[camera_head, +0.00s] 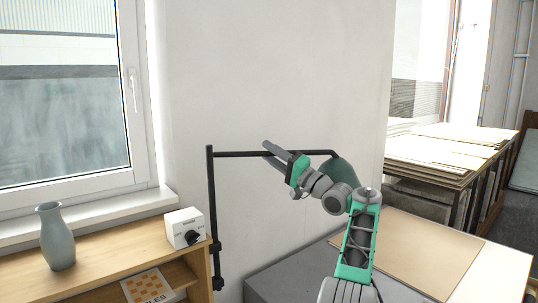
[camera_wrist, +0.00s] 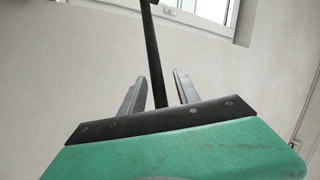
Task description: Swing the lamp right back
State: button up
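The lamp has a black upright post (camera_head: 212,205) at the shelf's right end and a black horizontal bar (camera_head: 235,154) reaching right along the wall. Its grey-green shade (camera_head: 344,171) hangs at the bar's right end, partly hidden behind my arm. My gripper (camera_head: 269,149) is at the bar, roughly midway along it. In the wrist view the bar (camera_wrist: 153,55) runs between the two fingers of my gripper (camera_wrist: 157,88), with a gap showing on each side. The fingers are open; I cannot tell whether either touches the bar.
A wooden shelf (camera_head: 100,283) at left bears a grey vase (camera_head: 57,238) and a white box with a black knob (camera_head: 184,228). A window (camera_head: 65,100) is above it. A table with a brown board (camera_head: 420,250) lies below my arm. Stacked sheets (camera_head: 430,150) stand at the right.

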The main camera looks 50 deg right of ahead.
jog(key=shift+s+d, duration=0.1)
jog(key=shift+d, duration=0.05)
jog(key=shift+s+f, duration=0.15)
jog(key=shift+f, duration=0.05)
jog(key=b+v, duration=0.4)
jog(key=v, duration=0.3)
jog(key=shift+s, duration=0.3)
